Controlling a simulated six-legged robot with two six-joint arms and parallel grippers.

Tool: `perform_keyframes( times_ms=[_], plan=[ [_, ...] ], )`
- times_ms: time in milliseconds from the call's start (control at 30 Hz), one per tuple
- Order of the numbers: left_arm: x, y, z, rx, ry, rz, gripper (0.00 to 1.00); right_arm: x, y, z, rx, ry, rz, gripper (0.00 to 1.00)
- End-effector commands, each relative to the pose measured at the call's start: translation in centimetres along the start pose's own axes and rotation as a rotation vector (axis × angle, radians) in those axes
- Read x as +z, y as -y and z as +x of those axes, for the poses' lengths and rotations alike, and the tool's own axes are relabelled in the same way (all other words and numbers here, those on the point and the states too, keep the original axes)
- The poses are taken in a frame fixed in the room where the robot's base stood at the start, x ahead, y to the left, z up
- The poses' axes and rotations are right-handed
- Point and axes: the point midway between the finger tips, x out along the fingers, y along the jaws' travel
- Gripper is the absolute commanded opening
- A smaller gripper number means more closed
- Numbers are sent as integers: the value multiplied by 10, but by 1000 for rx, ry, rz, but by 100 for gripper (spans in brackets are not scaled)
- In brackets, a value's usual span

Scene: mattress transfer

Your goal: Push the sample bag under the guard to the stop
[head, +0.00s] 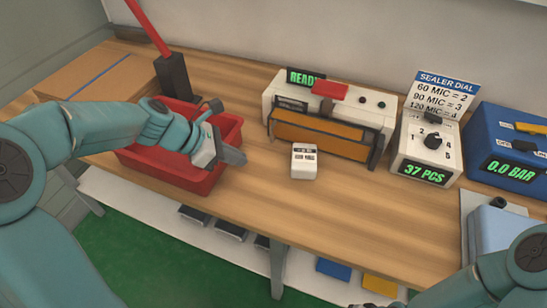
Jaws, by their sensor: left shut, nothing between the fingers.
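A small white item with dark print (304,161) lies on the table in front of the sealer; it may be the sample bag, but I cannot tell for sure. The sealer (274,97) is a pale machine with a green READY display. The orange-brown bar along its front (318,132) looks like the guard. I cannot make out a stop. My left gripper (236,155) is shut and empty over the right side of the red bin, to the left of the white item and apart from it.
The red bin (226,128) stands at the left, before a black post with a red lever (174,77). A cardboard box (98,72) is behind. A dial unit reading 37 PCS (412,150) and a blue gauge box (490,128) stand right. The front middle table is clear.

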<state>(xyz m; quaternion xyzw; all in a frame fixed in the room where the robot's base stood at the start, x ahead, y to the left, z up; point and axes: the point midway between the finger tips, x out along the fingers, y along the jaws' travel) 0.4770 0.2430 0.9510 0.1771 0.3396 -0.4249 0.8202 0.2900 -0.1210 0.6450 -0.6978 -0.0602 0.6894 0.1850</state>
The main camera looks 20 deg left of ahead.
Motion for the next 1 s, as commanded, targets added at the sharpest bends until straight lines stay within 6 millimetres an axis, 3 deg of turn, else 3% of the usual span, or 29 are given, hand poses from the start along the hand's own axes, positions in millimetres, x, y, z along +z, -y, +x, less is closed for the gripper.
perform_keyframes(
  times_ms=[167, 533, 700, 1000],
  plan=[
    [-3, 4, 23, -5, -2, -1, 0, 0, -1, 4, 0, 1, 0, 43],
    [-4, 6, 102, -5, -3, 0, 0, 0, -6, 16, 0, 1, 0, 43],
    [18, 4, 116, -3, -1, 2, 0, 0, -3, 9, 0, 0, 0, 43],
    [27, 2, 126, 0, -1, 0, 0, 0, -3, 8, 0, 0, 0, 43]
  ],
)
